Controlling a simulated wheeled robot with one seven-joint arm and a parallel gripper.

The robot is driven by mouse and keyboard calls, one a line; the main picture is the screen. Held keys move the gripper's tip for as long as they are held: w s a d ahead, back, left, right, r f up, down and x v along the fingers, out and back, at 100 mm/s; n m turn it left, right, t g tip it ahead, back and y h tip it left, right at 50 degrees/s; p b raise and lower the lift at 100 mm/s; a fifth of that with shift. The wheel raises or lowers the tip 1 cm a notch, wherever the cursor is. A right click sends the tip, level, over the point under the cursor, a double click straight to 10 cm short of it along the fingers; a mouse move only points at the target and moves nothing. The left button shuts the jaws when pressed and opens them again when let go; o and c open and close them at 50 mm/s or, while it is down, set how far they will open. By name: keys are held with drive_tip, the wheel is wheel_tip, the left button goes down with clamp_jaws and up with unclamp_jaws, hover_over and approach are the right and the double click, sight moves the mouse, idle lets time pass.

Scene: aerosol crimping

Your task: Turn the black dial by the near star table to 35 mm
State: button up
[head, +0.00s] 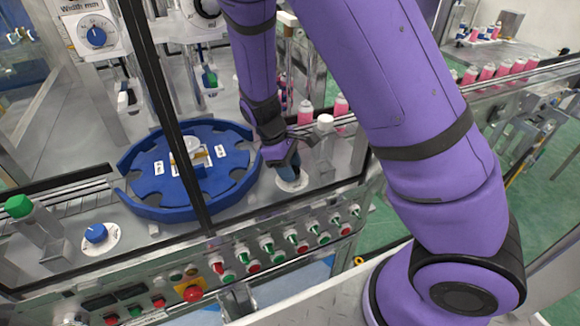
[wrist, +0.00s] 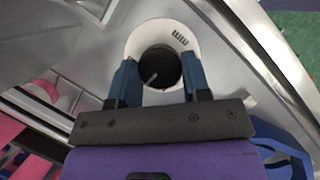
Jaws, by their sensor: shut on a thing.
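The black dial (wrist: 158,68) sits on a round white scale plate (wrist: 183,34) marked "mm" in the wrist view. A light pointer line shows on its top. My gripper (wrist: 160,82) has its two blue fingers on either side of the dial, shut on it. In the head view my gripper (head: 288,170) reaches down over the white plate (head: 292,181) and hides most of the dial. The blue star table (head: 170,190) lies just left of it. The scale numbers are too small to read.
A blue dial (head: 96,233) on a white plate sits at the left, near a green-capped post (head: 19,207). A white-capped post (head: 325,122) stands close right of my gripper. A dark frame bar (head: 165,110) crosses in front. Buttons, including a red one (head: 193,293), line the front panel.

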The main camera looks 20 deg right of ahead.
drive_tip(key=m, duration=0.2)
drive_tip(key=m+g+y, duration=0.1)
drive_tip(key=m, duration=0.1)
drive_tip(key=shift+w+d+m+y, duration=0.1)
drive_tip(key=shift+d+m+y, duration=0.05)
drive_tip(key=shift+m+y, duration=0.2)
drive_tip(key=shift+d+m+y, duration=0.1)
drive_tip(key=shift+m+y, duration=0.65)
drive_tip(key=shift+m, duration=1.5)
drive_tip(key=o, duration=0.9)
drive_tip(key=v, duration=1)
drive_tip(key=shift+w+r, duration=0.3)
drive_tip(key=shift+w, duration=0.1)
